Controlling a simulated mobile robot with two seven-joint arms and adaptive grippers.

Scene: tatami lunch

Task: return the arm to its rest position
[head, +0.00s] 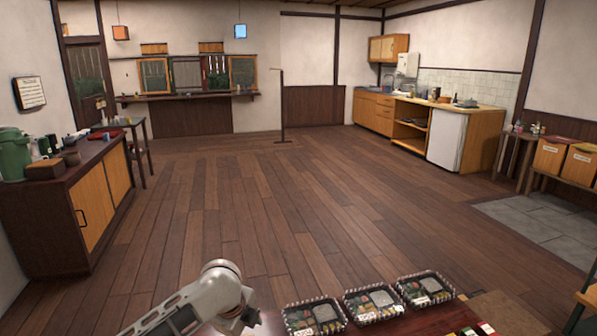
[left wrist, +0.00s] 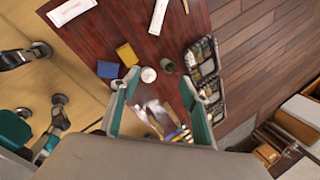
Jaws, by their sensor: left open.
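My left arm (head: 205,300) reaches in from the bottom edge of the head view, left of the bento trays; its gripper is out of that picture. In the left wrist view my left gripper (left wrist: 157,92) is open, its two teal-lined fingers apart over the dark red table (left wrist: 190,22). Nothing is visibly clamped between them. A shiny, colourful cluster (left wrist: 165,120) shows between the fingers, too unclear to name; I cannot tell whether it touches them. A small white round thing (left wrist: 148,75) and a grey-green cup (left wrist: 168,66) are near the fingertips. My right gripper is not identifiable in either view.
Three bento trays (head: 374,303) line the table's far edge. A yellow block (left wrist: 127,54), a blue block (left wrist: 108,69) and white strips (left wrist: 158,15) lie on the table. A sideboard (head: 75,215) stands left. The wooden floor (head: 245,195) beyond is open.

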